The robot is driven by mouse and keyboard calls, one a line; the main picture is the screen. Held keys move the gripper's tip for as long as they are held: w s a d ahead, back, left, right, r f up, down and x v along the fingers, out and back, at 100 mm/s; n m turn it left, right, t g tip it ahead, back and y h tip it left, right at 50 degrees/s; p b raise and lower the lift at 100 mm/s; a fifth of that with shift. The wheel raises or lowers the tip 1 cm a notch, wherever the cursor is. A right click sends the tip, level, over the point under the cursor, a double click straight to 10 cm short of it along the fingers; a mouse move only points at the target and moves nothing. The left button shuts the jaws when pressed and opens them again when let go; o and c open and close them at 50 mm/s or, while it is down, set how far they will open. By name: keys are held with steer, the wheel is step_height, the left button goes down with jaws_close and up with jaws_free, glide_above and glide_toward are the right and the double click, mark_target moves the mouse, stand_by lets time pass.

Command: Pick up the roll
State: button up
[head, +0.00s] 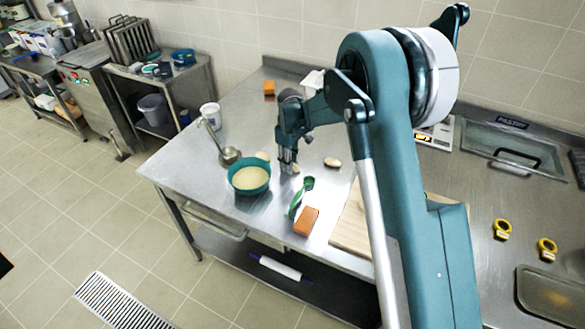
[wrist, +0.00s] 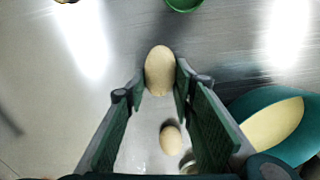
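Several pale, egg-shaped rolls lie on the steel table. One roll (head: 296,169) is at my gripper (head: 288,163). In the wrist view this roll (wrist: 160,70) shows at the ends of the two fingers (wrist: 160,88), with a narrow gap on each side. I cannot tell whether the fingertips are down around it or just above. A second roll (head: 263,156) lies behind the gripper and shows farther back between the fingers in the wrist view (wrist: 171,138). A third roll (head: 332,162) lies to the right, cut off at the top of the wrist view (wrist: 67,1).
A teal bowl (head: 250,187) of pale contents stands left of the gripper, close beside the fingers in the wrist view (wrist: 240,107). A ladle (head: 229,155), green-handled tool (head: 306,184), orange block (head: 306,221) and wooden board (head: 346,235) lie around.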

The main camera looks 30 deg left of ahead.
steer(key=shift+r, duration=0.15)
steer(key=shift+c, duration=0.6)
step_height(320, 180, up, 10)
stand_by(0.3)
steer(key=shift+d, duration=0.1)
stand_by(0.7)
steer(key=d+r+m, duration=0.2)
steer(key=d+m, duration=0.5)
steer(key=d, duration=2.2)
steer(key=s+d+m, duration=0.4)
steer(key=s+d, duration=0.3)
steer(key=d, duration=0.5)
steer(key=s+d+m+p, duration=0.1)
steer(key=s+d+m, duration=0.4)
steer(key=d, duration=0.8)
steer(key=shift+s+d, duration=0.15)
steer(key=shift+s, duration=0.95)
